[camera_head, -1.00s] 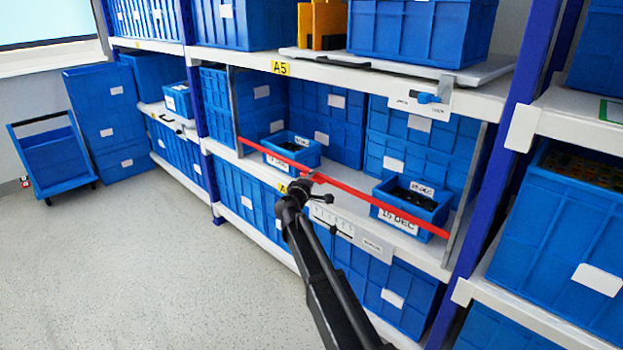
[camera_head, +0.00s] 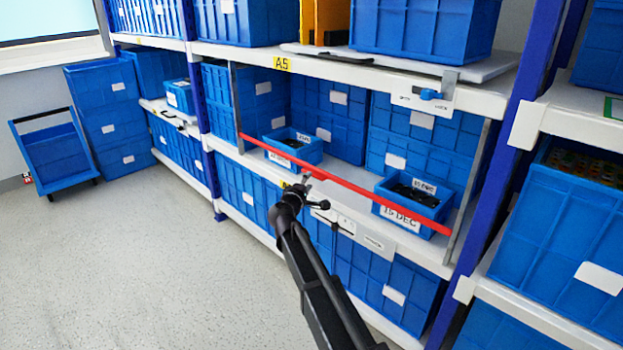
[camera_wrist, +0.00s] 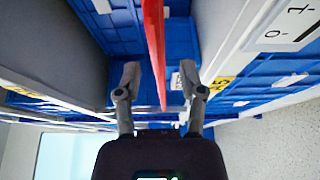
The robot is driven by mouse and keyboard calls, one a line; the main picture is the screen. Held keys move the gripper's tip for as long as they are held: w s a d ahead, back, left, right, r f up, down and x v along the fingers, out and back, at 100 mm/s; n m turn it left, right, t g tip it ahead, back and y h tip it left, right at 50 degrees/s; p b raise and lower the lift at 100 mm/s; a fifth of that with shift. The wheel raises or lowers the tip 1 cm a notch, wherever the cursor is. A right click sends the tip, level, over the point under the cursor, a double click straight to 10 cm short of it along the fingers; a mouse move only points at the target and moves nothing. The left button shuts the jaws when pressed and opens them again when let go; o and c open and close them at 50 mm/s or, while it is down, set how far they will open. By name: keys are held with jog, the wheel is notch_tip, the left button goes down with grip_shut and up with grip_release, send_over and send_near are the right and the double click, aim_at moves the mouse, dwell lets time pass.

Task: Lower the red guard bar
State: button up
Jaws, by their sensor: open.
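The red guard bar (camera_head: 370,192) runs across the front of the open shelf bay, a little above the shelf's front edge, between two grey uprights. It slopes down to the right in the head view. My gripper (camera_head: 306,188) is just in front of and below the bar's middle. In the wrist view my gripper (camera_wrist: 159,80) has its two fingers apart, with nothing held. The red bar (camera_wrist: 154,40) shows there as a long strip, lined up with the gap between the fingers. Whether it touches either finger cannot be told.
Small blue bins, one left (camera_head: 292,148) and one right (camera_head: 411,204), stand on the shelf behind the bar. A scale plate (camera_head: 341,221) is on the lower edge.

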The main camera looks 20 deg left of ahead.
jog(key=s, duration=0.7)
jog(key=shift+s, duration=0.15)
dwell(0.4)
